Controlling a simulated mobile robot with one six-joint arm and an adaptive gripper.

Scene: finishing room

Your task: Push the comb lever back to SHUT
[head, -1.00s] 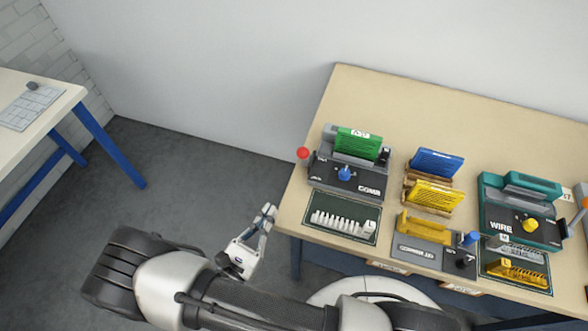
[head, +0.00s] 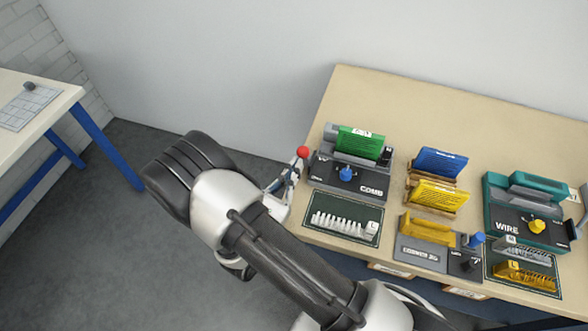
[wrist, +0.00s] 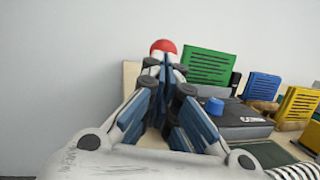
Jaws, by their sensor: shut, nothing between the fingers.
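The comb machine (head: 328,184) is a dark grey unit at the left end of the bench, with a green booklet (head: 358,143) standing in it and a blue knob (head: 346,174) on top. Its lever has a red ball end (head: 303,152) at the machine's left side; the ball also shows in the wrist view (wrist: 163,47). My gripper (head: 288,178) is shut and empty beside the lever, just off the bench's left edge. In the wrist view the fingers (wrist: 168,75) point at the lever just below the ball. I cannot tell whether they touch it.
A tray of white combs (head: 342,218) lies in front of the comb machine. Blue (head: 440,161) and yellow (head: 440,195) booklets stand to its right. A teal wire machine (head: 500,195) and a grey-yellow unit (head: 420,250) stand further right. Floor left of the bench is free.

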